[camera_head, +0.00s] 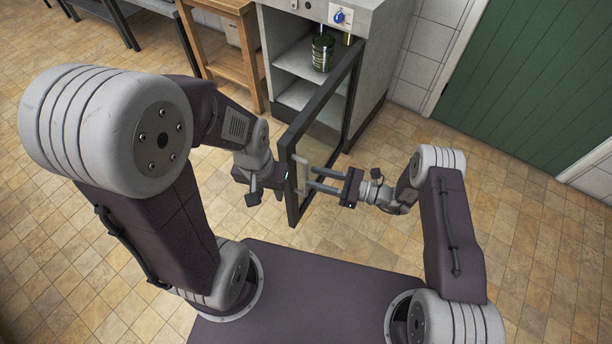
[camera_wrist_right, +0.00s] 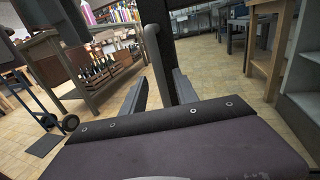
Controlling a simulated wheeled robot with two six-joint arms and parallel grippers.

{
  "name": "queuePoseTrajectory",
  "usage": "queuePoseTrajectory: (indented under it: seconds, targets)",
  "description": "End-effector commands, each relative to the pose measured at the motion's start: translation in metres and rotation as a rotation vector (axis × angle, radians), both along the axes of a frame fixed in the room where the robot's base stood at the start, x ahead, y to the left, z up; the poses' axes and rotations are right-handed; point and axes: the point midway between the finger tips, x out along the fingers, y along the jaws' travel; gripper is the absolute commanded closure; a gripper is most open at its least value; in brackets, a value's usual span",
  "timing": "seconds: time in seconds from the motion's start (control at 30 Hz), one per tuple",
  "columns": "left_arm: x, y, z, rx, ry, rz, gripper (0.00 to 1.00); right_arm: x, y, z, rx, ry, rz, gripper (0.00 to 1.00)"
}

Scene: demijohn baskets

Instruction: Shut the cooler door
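The cooler (camera_head: 377,40) is a grey cabinet at the top middle of the head view. Its dark-framed glass door (camera_head: 318,103) stands wide open, swung out toward me. A pale bar handle (camera_head: 301,173) is on the door near its free edge; it also shows in the right wrist view (camera_wrist_right: 155,62). My right gripper (camera_head: 312,179) is open, with its fingers on either side of the handle and gaps visible beside the bar. My left gripper (camera_head: 278,193) is at the other side of the door, close to its frame; its fingers are partly hidden.
A green bottle (camera_head: 323,52) stands on a shelf inside the cooler. A wooden table (camera_head: 232,65) is left of it. A green door (camera_head: 540,80) is at the right. The right wrist view shows a bench with bottle crates (camera_wrist_right: 97,75) and a hand truck (camera_wrist_right: 45,118).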

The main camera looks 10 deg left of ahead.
Motion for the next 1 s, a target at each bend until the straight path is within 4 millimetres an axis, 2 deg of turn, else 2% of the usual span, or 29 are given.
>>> queuePoseTrajectory:
  seconds: [0.1,0.2,0.5,0.53,0.63,0.67,1.0]
  targets:
    - [0.0,0.0,-0.005,0.0,0.0,0.0,0.64,0.001,0.022,-0.001,0.001,-0.002,0.004,0.64]
    - [0.0,0.0,-0.006,0.0,0.0,0.0,0.64,0.002,0.033,-0.001,0.0,-0.001,0.002,0.64]
    - [0.0,0.0,-0.006,0.0,0.0,0.0,0.64,0.003,0.039,0.0,0.0,0.0,-0.001,0.64]
    - [0.0,0.0,-0.006,0.0,0.0,0.0,0.64,0.003,0.039,0.0,0.0,0.0,-0.001,0.67]
    - [0.0,0.0,-0.006,0.0,0.0,0.0,0.64,0.003,0.038,0.0,0.0,0.0,-0.001,0.95]
    - [0.0,0.0,-0.006,0.0,0.0,0.0,0.64,0.003,0.038,0.0,0.0,0.0,0.0,1.0]
    - [0.0,0.0,-0.006,0.0,0.0,0.0,0.64,0.003,0.038,0.0,0.0,0.0,0.0,1.0]
